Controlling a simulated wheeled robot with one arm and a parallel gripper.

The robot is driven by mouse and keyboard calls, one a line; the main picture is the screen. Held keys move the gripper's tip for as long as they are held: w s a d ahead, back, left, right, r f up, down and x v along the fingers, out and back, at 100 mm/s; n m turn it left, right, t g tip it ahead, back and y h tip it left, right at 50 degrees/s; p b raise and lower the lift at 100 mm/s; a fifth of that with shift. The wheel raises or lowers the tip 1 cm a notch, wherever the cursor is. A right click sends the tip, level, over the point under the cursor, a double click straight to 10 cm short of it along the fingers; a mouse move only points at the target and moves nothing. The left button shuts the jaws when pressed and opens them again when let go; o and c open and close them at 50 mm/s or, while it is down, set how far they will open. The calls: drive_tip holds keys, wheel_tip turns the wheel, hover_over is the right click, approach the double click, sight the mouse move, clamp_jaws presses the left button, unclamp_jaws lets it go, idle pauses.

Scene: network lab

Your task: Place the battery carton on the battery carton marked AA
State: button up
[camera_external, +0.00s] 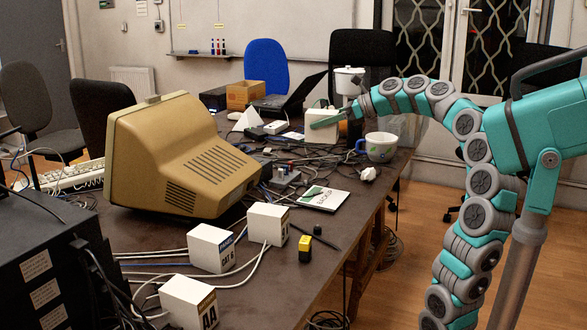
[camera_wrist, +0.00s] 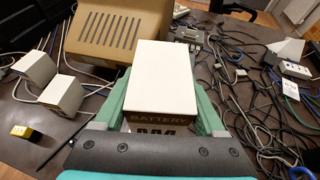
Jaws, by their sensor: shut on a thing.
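My gripper (camera_wrist: 161,108) is shut on a white battery carton (camera_wrist: 162,72). The carton has a dark label band reading BATTERY; the lettering below it is partly cut off. In the external view my gripper (camera_external: 328,121) holds the carton (camera_external: 313,115) above the far part of the table, and a green finger covers part of it. The carton marked AA (camera_external: 188,302) stands at the near left edge of the table, far from my gripper. It is white with a dark label band, its top bare. I cannot make it out in the wrist view.
A CAT 6 carton (camera_external: 211,248) and another white carton (camera_external: 268,224) stand near the AA carton, with cables around them. A yellow-black block (camera_external: 305,249) is beside them. A big beige monitor (camera_external: 172,150) stands at mid-table. A mug (camera_external: 381,147) is near my gripper.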

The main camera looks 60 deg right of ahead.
drive_tip(key=w+a+n+g+y, duration=0.2)
drive_tip(key=a+n+g+y, duration=0.45)
drive_tip(key=a, duration=2.25)
drive_tip(key=s+a+n+g+y, duration=0.2)
drive_tip(key=s+a+n+g, duration=0.15)
drive_tip(key=s+a, duration=0.55)
drive_tip(key=s+a+n+g+y, duration=0.25)
drive_tip(key=s+a+n, duration=0.25)
drive_tip(key=a, duration=0.9)
hover_over(186, 289)
drive_tip(key=shift+g, duration=0.25)
wheel_tip(186, 289, down, 6)
drive_tip(key=shift+f+p, duration=0.2)
drive_tip(key=shift+p, duration=0.1)
drive_tip(key=shift+f, duration=1.75)
drive_tip(key=shift+d+f+h, duration=0.1)
drive_tip(key=shift+h, duration=0.2)
